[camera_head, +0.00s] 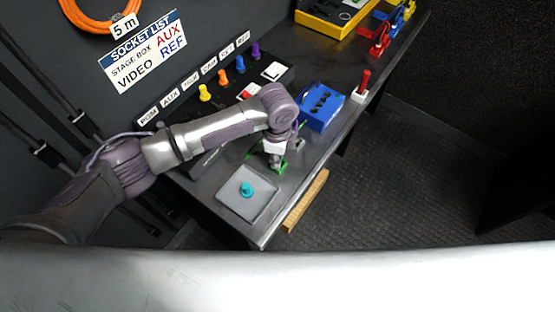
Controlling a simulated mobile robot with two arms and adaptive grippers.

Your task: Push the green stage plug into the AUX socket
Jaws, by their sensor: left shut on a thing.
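My left gripper (278,160) points down over the front part of the bench, between the grey mat and the blue box. It is shut on the green plug (283,169), which shows only as a small green piece at the fingertips. Whether the plug touches the bench is not clear. The AUX label (170,98) is on the wall strip at the left, beside the PGM label. The AUX socket below it is not clear; my left forearm covers much of that part of the socket panel (278,87). My right gripper is not in view.
Yellow (205,93), orange (222,78), blue and purple plugs stand along the panel. A blue box (324,114) and a red-handled switch (363,84) are to the right.

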